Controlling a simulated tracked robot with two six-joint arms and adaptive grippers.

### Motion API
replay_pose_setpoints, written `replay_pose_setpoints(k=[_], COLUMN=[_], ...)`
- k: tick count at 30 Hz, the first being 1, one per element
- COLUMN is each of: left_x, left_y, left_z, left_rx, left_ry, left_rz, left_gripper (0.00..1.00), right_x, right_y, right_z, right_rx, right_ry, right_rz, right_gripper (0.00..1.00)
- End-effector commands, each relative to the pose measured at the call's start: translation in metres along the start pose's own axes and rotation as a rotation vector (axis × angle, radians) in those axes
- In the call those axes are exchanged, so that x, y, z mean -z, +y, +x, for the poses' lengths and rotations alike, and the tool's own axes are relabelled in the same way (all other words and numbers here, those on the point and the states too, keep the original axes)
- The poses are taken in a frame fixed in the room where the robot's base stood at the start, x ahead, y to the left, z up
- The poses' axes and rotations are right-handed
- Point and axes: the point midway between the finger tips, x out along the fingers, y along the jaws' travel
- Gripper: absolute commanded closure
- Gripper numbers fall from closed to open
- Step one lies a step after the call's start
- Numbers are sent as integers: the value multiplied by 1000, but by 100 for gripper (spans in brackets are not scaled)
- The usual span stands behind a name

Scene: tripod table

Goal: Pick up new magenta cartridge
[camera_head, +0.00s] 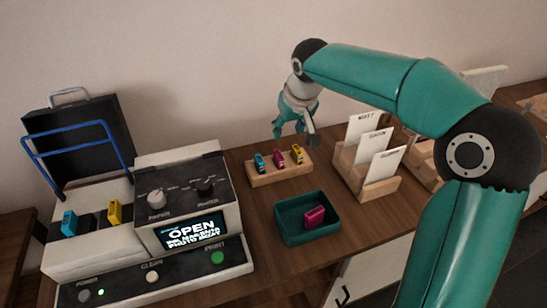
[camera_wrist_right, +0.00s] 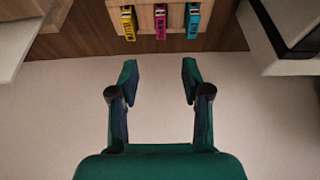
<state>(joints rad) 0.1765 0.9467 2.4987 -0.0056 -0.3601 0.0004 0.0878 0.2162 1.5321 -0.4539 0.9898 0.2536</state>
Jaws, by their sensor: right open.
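A magenta cartridge (camera_head: 279,158) stands in the middle of a wooden holder (camera_head: 262,180), between a cyan cartridge (camera_head: 260,162) and a yellow one (camera_head: 297,153). The magenta cartridge also shows at the top of the right wrist view (camera_wrist_right: 160,20). My right gripper (camera_head: 289,131) is above and behind the holder, fingers apart, with nothing between them. In the wrist view its fingertips (camera_wrist_right: 160,68) are apart and roughly in line with the magenta cartridge, not touching it. Another magenta cartridge (camera_head: 315,217) lies in a teal tray (camera_head: 290,240). My left gripper is not in view.
The open printer (camera_head: 150,275) at left holds a cyan (camera_head: 68,222) and a yellow cartridge (camera_head: 114,211) with a dark gap between them. Its screen (camera_head: 190,232) reads OPEN. A wooden card rack (camera_head: 380,190) stands right of the holder, below my right arm.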

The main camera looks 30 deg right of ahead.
Motion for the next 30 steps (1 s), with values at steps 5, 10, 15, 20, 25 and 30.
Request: replay_pose_setpoints(k=[5,10,15,20,25,30], left_x=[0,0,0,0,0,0], left_y=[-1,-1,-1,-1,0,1], left_z=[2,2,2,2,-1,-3], left_rx=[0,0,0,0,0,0], left_ry=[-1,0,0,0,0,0], left_rz=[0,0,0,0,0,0], left_gripper=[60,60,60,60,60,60], right_x=[-1,-1,0,0,1,1], right_y=[-1,-2,-2,-2,-2,-2], right_z=[39,75,98,105,123,147], right_rx=[-1,0,0,0,1,1], right_ry=[-8,-6,-4,-3,-6,-4], right_rz=[-3,-4,-2,-3,-3,-3], right_gripper=[52,52,52,52,52,52])
